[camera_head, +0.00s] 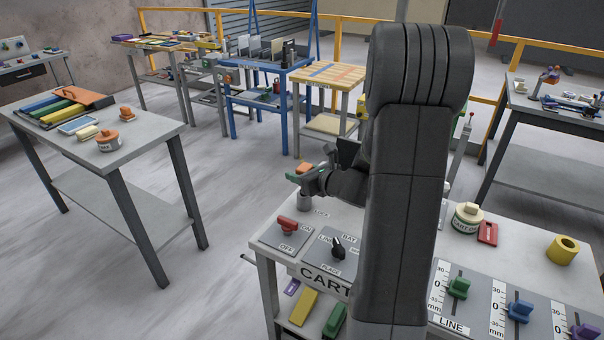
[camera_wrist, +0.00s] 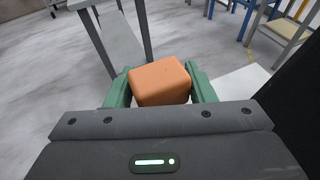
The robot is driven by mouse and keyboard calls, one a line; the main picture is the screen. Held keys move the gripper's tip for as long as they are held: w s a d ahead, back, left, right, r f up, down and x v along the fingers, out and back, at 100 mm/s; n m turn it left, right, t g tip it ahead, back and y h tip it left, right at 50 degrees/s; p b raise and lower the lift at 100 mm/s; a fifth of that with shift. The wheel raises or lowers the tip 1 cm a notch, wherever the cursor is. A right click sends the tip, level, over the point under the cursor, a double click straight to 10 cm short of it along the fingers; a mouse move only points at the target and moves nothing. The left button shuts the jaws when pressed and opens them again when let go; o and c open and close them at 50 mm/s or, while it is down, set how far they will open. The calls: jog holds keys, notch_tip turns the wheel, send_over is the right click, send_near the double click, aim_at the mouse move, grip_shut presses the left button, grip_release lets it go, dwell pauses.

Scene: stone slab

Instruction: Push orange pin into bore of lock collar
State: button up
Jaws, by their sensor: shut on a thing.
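The orange pin's block-shaped head (camera_wrist: 160,82) is between my gripper's two green fingers, which are shut on it in the wrist view. In the head view, my gripper (camera_head: 301,177) is over the back left corner of the near table, with the orange pin (camera_head: 305,168) showing just above the fingers. The grey lock collar (camera_head: 304,200) stands directly below my gripper, beside a LOCK label. The pin's lower part and the collar's bore are hidden, so I cannot tell how far the pin is in.
A red-handled switch (camera_head: 287,225) and a black knob (camera_head: 338,246) are on panels in front of the collar. My arm hides the table's middle.

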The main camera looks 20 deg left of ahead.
jog(key=shift+f+b, duration=2.7)
jog(key=shift+f, duration=0.15)
jog(key=o, duration=1.2)
jog(key=v, duration=1.3)
jog(key=shift+s+d+r, duration=0.15)
jog(key=shift+d+r, duration=0.05)
jog(key=shift+d, duration=0.15)
jog(key=x, duration=1.4)
jog(key=shift+f, duration=0.1)
jog(key=shift+d+r+p, duration=0.1)
jog(key=shift+r+p, duration=0.25)
jog(key=shift+r, duration=0.05)
